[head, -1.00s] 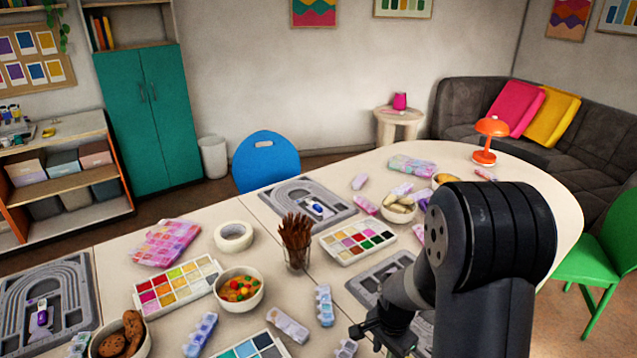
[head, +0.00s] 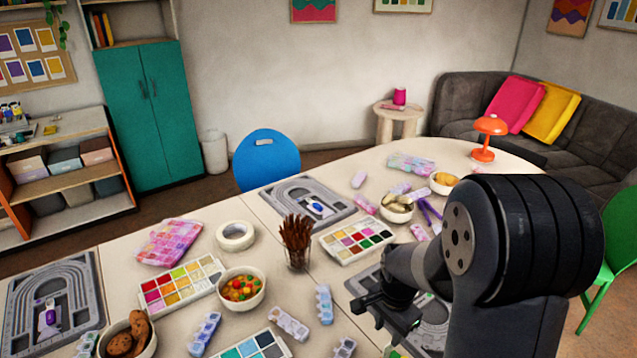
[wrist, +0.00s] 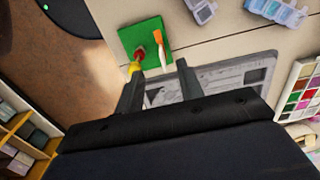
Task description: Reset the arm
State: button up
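My gripper (head: 366,303) hangs above the near side of the table in the head view, over the grey bead board (head: 368,285) that my arm partly covers. In the wrist view my gripper (wrist: 160,69) shows two dark fingers spread apart, with nothing held between them. The grey bead board (wrist: 232,75) lies beyond and beside the right finger. A green mat (wrist: 130,38) with a small red-and-yellow item and an orange-and-white item lies ahead of the fingertips. My arm fills the lower right of the head view.
The table holds paint palettes (head: 358,239), a cup of brown sticks (head: 297,256), a candy bowl (head: 240,287), a tape roll (head: 235,236) and several bead boxes. Another bead board (head: 54,300) lies at the left. A green chair (head: 612,250) stands at the right.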

notch_tip(320, 180, up, 4)
jog(key=shift+r, duration=0.15)
jog(key=shift+s, duration=0.1)
dwell(0.4)
